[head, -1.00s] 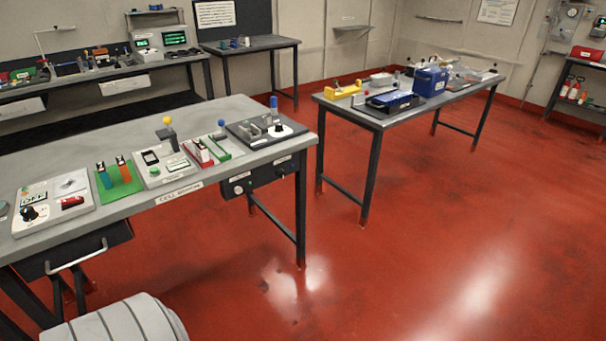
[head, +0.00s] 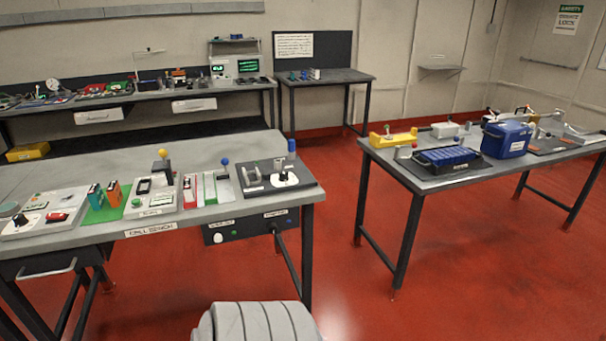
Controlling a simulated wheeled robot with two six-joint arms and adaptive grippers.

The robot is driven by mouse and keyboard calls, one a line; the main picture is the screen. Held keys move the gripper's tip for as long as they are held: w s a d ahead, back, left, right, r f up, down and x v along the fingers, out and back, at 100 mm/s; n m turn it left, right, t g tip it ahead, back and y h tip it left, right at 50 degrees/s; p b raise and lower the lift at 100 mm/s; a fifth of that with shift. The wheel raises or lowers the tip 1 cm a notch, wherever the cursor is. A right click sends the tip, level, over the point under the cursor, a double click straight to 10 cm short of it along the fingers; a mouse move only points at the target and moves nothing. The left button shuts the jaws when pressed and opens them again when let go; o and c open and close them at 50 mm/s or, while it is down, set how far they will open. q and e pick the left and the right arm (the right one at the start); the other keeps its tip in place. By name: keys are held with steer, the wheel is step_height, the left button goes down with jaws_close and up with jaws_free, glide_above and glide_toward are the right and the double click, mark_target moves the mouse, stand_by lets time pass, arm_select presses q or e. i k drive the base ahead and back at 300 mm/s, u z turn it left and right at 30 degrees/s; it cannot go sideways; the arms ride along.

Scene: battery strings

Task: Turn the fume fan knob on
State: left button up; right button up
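A black control box (head: 242,232) hangs under the right end of the front bench. It carries two small white labels, too blurred to read for certain. On its front, a pale round button (head: 218,238) sits at the left. A dark knob (head: 275,228) sits at the right under the other label; I cannot read its setting, and I cannot tell for certain that it is the fume fan knob. Neither of my grippers is in view.
The front bench (head: 110,165) holds a row of small devices along its front edge. A second table (head: 440,182) with a blue case (head: 507,138) stands at right. Red floor (head: 345,250) is open between them. A drawer handle (head: 47,270) juts out at lower left.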

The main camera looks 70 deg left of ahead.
mark_target(271, 226)
steer(key=u, duration=0.3)
steer(key=i, duration=0.95)
steer(key=u, duration=1.45)
steer(key=i, duration=0.7)
steer(key=u, duration=0.7)
